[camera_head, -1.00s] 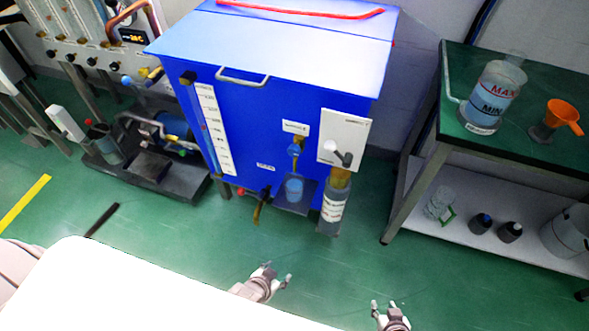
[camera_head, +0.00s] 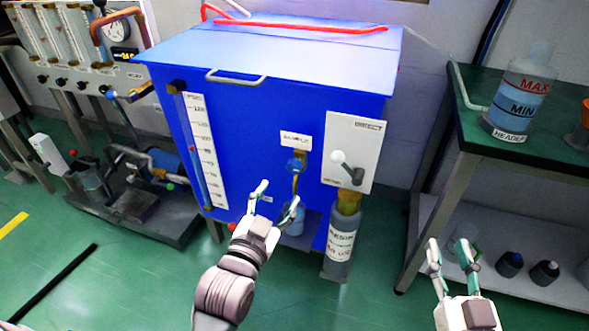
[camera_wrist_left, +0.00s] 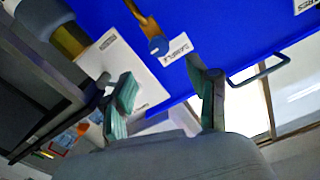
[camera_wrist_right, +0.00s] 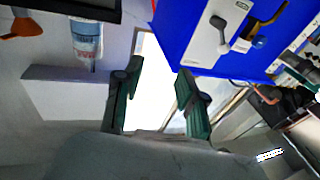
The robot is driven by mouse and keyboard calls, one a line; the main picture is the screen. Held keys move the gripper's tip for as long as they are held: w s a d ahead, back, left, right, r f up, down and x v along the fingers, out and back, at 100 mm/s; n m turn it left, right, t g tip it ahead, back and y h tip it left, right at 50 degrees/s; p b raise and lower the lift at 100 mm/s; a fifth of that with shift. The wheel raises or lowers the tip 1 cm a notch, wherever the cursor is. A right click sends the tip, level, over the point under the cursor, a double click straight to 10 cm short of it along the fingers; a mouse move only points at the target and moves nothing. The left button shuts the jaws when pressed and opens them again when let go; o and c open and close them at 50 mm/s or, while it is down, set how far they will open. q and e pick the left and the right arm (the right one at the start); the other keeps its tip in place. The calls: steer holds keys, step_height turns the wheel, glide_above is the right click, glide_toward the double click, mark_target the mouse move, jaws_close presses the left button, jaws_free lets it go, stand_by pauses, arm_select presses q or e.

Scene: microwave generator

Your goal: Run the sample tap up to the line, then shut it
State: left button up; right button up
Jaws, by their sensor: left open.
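The sample tap (camera_head: 296,166) has a blue round knob and a brass body on the front of the blue tank (camera_head: 262,110), under a white label. It also shows in the left wrist view (camera_wrist_left: 157,46), beside its SAMPLE label. A cup (camera_head: 294,222) with bluish content sits below the tap, partly hidden by my left gripper; its line cannot be made out. My left gripper (camera_head: 277,196) is open and empty, in front of and below the tap. My right gripper (camera_head: 449,250) is open and empty, right of the tank near the shelf table.
A white panel with a lever (camera_head: 352,150) is right of the tap, above a labelled grey cylinder (camera_head: 341,245). A green-topped table (camera_head: 480,140) holds a MAX/MIN bottle (camera_head: 521,95). A sight tube with a scale (camera_head: 203,150) is at left.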

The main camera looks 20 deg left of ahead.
mark_target(293, 169)
arm_select(q)
steer(key=w+b, duration=0.2)
steer(key=w, duration=0.8)
steer(key=shift+w+d+f, duration=0.1)
steer(key=shift+d, duration=0.05)
steer(key=shift+w, duration=0.35)
arm_select(e)
steer(key=s+r+t+y, duration=0.2)
steer(key=s+r+t, duration=0.2)
steer(key=r, duration=0.5)
steer(key=shift+a+t, duration=0.15)
steer(key=shift+t, duration=1.25)
steer(key=shift+s+r, duration=0.1)
arm_select(q)
jaws_close()
steer(key=shift+n+p, duration=0.6)
steer(key=shift+p, duration=0.45)
steer(key=shift+n+p, duration=0.7)
steer(key=shift+p, duration=0.25)
arm_select(e)
steer(key=w+d+f+g+h, duration=0.1)
steer(key=f+g, duration=0.4)
steer(key=f, duration=0.3)
steer(key=w+f+g+h, duration=0.2)
steer(key=f+g, duration=0.4)
steer(key=f, duration=0.2)
steer(key=shift+d+f+h, duration=0.15)
steer(key=shift+d+h, duration=0.15)
steer(key=shift+d, duration=0.05)
